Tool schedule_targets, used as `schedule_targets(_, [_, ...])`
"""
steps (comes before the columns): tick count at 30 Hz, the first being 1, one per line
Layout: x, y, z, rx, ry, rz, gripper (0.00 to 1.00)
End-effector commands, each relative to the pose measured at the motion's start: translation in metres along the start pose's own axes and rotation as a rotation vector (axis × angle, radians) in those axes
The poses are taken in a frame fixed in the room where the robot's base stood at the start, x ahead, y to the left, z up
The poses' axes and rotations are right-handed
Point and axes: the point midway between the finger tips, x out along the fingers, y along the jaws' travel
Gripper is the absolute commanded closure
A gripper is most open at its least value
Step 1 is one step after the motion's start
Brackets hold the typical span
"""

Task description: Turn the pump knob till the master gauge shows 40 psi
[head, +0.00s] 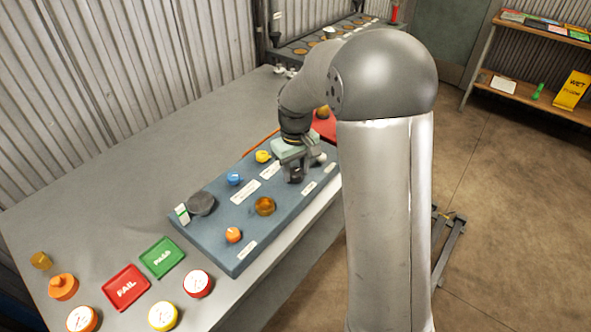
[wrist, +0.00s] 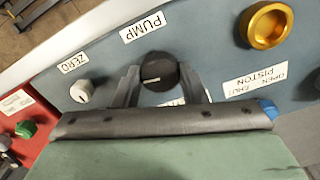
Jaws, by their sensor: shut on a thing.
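The dark pump knob (wrist: 160,72) sits on the blue-grey panel (wrist: 205,50) beside the label "PUMP" in the wrist view. A pale pointer line shows on its face. My gripper (wrist: 157,80) has one finger on each side of the knob and is shut on it. In the head view my gripper (head: 297,172) is over the right part of the panel, and its fingers and the arm hide part of that area. I cannot make out a master gauge reading in either view. A dark grey disc (head: 201,203) stands at the panel's left end, its face not readable.
Near the pump knob are a white knob (wrist: 82,91) labelled "ZERO" and a brass ring (wrist: 270,25). Blue (head: 234,179), yellow (head: 263,156) and orange (head: 233,235) knobs stand on the panel. Red FAIL (head: 126,288) and green PASS (head: 162,257) plates lie on the bench.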

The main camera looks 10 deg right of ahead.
Motion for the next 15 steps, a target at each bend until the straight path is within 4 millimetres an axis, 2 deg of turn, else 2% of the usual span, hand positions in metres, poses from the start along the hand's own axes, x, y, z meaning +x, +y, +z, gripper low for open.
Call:
schedule_targets(5, [-0.0008,-0.0001,-0.0005,-0.002,0.002,0.000,0.85])
schedule_targets(6, [-0.0009,-0.0001,-0.0005,-0.003,0.002,0.000,0.51])
schedule_targets(7, [-0.0009,-0.0001,-0.0005,-0.003,0.002,0.000,0.43])
schedule_targets(8, [-0.0008,0.0000,-0.0004,-0.003,0.002,0.000,0.41])
schedule_targets(15, [-0.0007,0.0000,-0.0002,-0.004,0.001,0.000,0.41])
